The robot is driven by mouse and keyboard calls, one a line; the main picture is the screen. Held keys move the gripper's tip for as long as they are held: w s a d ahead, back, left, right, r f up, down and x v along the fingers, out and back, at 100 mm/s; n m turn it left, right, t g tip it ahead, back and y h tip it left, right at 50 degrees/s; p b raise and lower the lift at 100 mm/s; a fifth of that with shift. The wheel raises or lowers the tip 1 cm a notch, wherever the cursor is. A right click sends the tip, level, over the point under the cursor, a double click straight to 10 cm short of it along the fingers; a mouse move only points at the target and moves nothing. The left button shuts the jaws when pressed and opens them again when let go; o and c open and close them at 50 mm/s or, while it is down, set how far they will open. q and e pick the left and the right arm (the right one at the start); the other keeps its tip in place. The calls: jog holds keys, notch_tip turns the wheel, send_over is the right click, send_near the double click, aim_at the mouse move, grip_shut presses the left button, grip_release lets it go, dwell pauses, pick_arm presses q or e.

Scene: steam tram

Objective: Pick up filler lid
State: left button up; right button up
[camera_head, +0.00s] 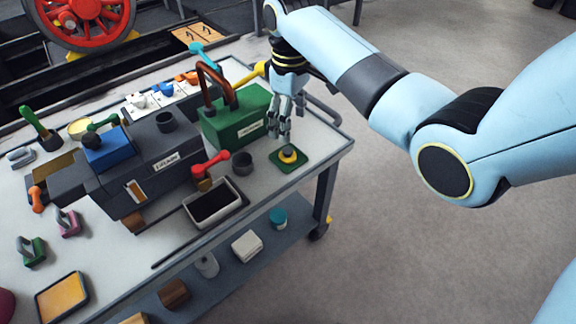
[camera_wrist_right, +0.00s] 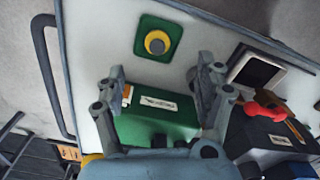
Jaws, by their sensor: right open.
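A round yellow piece with a dark grey top (camera_head: 288,155), which looks like the filler lid, sits on a green square plate (camera_head: 277,163) near the right end of the table. It also shows at the top of the right wrist view (camera_wrist_right: 157,42). My right gripper (camera_head: 279,135) is open and empty, pointing down just behind the plate and beside the green box (camera_head: 226,126). In the right wrist view its spread fingers (camera_wrist_right: 161,70) show over the green box, short of the yellow piece. My left gripper is not in view.
The green box with a brown bent pipe (camera_head: 213,72) stands close left of my gripper. The table's grey rail (camera_head: 322,110) is at right.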

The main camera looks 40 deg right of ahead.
aim_at(288, 155)
jog(key=shift+w+f+b, duration=0.2)
jog(key=shift+f, duration=0.35)
jog(key=shift+w+f+b, duration=0.2)
jog(key=shift+f, duration=0.3)
notch_tip(288, 155, down, 2)
jog(key=shift+f+b, duration=0.25)
jog(key=shift+b, duration=0.15)
jog(key=shift+f, duration=0.25)
jog(key=shift+f+b, duration=0.35)
jog(key=shift+f, duration=0.3)
notch_tip(288, 155, down, 4)
jog(key=shift+r+b, duration=0.1)
jog(key=shift+b, duration=0.75)
jog(key=shift+w, duration=0.1)
jog(key=shift+c, duration=0.2)
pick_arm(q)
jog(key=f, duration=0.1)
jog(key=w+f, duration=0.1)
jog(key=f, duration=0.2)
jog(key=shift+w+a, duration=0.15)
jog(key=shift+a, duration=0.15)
pick_arm(e)
jog(key=c, duration=1)
